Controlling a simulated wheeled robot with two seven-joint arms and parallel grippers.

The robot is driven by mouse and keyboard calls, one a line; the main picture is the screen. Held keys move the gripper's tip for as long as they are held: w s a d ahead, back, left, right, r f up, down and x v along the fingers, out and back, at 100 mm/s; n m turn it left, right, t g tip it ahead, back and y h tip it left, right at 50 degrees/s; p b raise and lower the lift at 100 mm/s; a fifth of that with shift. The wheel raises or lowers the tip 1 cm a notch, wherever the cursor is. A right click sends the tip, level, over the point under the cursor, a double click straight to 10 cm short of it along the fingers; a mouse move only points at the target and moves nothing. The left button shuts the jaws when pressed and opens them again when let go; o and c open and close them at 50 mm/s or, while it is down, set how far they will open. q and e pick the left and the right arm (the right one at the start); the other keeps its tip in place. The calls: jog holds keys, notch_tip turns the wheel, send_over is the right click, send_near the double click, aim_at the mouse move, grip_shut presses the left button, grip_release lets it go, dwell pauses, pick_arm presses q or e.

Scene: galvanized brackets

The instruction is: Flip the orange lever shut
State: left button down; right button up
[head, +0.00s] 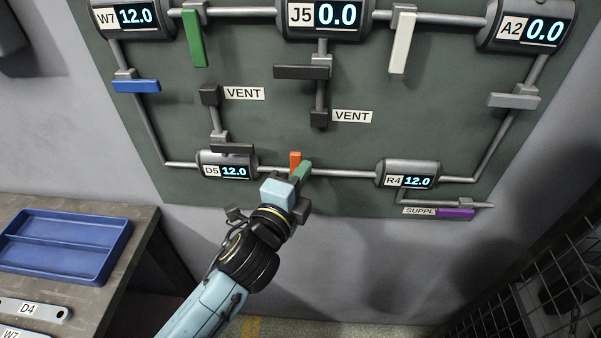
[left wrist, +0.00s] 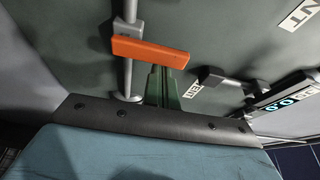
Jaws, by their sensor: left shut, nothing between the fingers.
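The orange lever (head: 295,160) is on the lower horizontal pipe between the D5 and R4 gauges, partly hidden by my left gripper. In the left wrist view the orange lever (left wrist: 150,52) sticks out crosswise from its pipe (left wrist: 128,75). My left gripper (head: 304,168) is shut and empty, with its green fingertips beside the lever. In the left wrist view the gripper fingers (left wrist: 161,75) end close to the lever's edge; I cannot tell whether they touch it. My right gripper is out of view.
Other levers are on the panel: black (head: 233,148), blue (head: 136,86), green (head: 195,38), white (head: 401,42), grey (head: 513,101) and purple (head: 455,214). D5 (head: 227,163) and R4 (head: 408,174) read 12.0. A blue tray (head: 66,240) is on the bench at left; wire mesh (head: 560,265) stands at right.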

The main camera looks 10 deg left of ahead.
pick_arm(q)
jog(key=s+d+b, duration=0.1)
jog(key=s+d, duration=0.1)
jog(key=s, duration=0.7)
jog(key=s+a+f+n+g+y, duration=0.1)
jog(key=s+a+f+n+g, duration=0.15)
jog(key=f, duration=0.95)
jog(key=s+a+f+n+g, duration=0.1)
jog(key=f+n+g, duration=0.15)
jog(key=f, duration=0.95)
jog(key=s+a+f+n+g+y, duration=0.1)
jog(key=a+f+g, duration=0.15)
jog(key=f, duration=0.95)
jog(key=s+a+f+n+g+y+b, duration=0.1)
jog(key=s+a+f+n+g, duration=0.15)
jog(key=s+f, duration=0.4)
jog(key=s+a+f+n+g, duration=0.25)
jog(key=s+f, duration=0.25)
jog(key=f, duration=0.3)
jog(key=s+a+f+n+g, duration=0.2)
jog(key=s+a+f+n, duration=0.1)
jog(key=s, duration=0.6)
jog(key=s+a+f+n+g+y, duration=0.1)
jog(key=s+a+f+n+g, duration=0.1)
jog(key=s, duration=0.7)
notch_tip(320, 180, down, 3)
jog(key=shift+a+r+n, duration=0.1)
jog(key=shift+a+n, duration=0.8)
jog(key=shift+a, duration=0.3)
